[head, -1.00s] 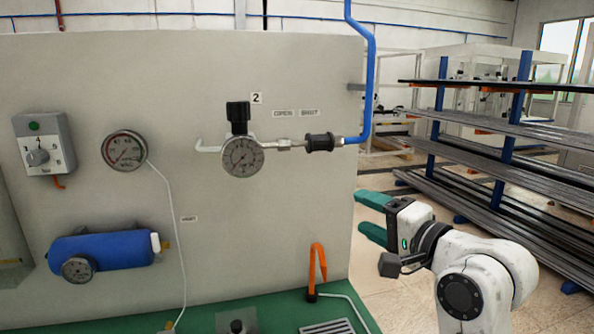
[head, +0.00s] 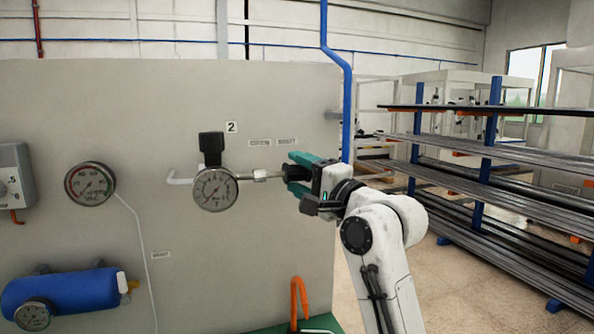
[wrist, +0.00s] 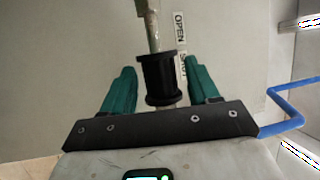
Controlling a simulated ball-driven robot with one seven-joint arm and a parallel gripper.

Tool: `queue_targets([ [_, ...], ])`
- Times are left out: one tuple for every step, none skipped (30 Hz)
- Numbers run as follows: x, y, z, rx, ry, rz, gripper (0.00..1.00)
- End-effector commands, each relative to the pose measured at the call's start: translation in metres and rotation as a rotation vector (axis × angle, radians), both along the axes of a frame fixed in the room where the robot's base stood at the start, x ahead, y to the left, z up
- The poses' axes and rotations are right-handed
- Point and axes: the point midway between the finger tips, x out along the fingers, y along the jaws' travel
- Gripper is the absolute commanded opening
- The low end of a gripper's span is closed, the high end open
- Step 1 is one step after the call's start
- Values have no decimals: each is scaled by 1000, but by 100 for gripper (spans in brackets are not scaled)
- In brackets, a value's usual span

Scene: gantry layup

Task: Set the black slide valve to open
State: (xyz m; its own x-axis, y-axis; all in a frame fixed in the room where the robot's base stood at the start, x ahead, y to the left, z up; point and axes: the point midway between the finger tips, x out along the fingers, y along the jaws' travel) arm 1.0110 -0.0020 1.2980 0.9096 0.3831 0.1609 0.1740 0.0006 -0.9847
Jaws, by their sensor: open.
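The black slide valve (wrist: 159,78) is a ribbed black sleeve on a thin metal pipe in front of the grey panel. In the wrist view it lies between the two green fingers of my gripper (wrist: 161,92), with a gap on each side. In the head view my gripper (head: 298,171) reaches the valve from the right and hides most of it; a dark part of the valve (head: 290,172) shows. The OPEN label (head: 260,142) is on the left and the SHUT label (head: 287,140) on the right, above the pipe. The sleeve sits below the SHUT label.
A round gauge (head: 214,189) with a black box on top joins the pipe at the left. A blue pipe (head: 347,110) runs up the panel's right edge. An orange handle (head: 299,300) stands below. A rack of long bars (head: 480,150) stands at the right.

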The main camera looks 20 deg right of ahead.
Motion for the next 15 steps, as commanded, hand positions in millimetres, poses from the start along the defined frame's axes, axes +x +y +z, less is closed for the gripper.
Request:
queue_targets([
  [4, 2, 1, 0, 1, 0, 60],
  [6, 2, 2, -1, 0, 0, 60],
  [7, 3, 2, 0, -1, -1, 60],
  [8, 3, 2, 0, -1, -1, 60],
  [8, 4, 2, 0, -1, -1, 60],
  [9, 4, 2, 0, -1, -1, 60],
  [9, 4, 2, 0, -1, -1, 60],
  [9, 4, 2, 0, -1, -1, 60],
  [9, 4, 2, 0, -1, -1, 60],
  [9, 4, 2, 0, -1, -1, 60],
  [9, 4, 2, 0, -1, -1, 60],
  [9, 4, 2, 0, -1, -1, 60],
  [9, 4, 2, -1, 0, -1, 59],
  [9, 4, 2, -1, 0, -1, 56],
  [9, 4, 2, -1, 0, 0, 52],
])
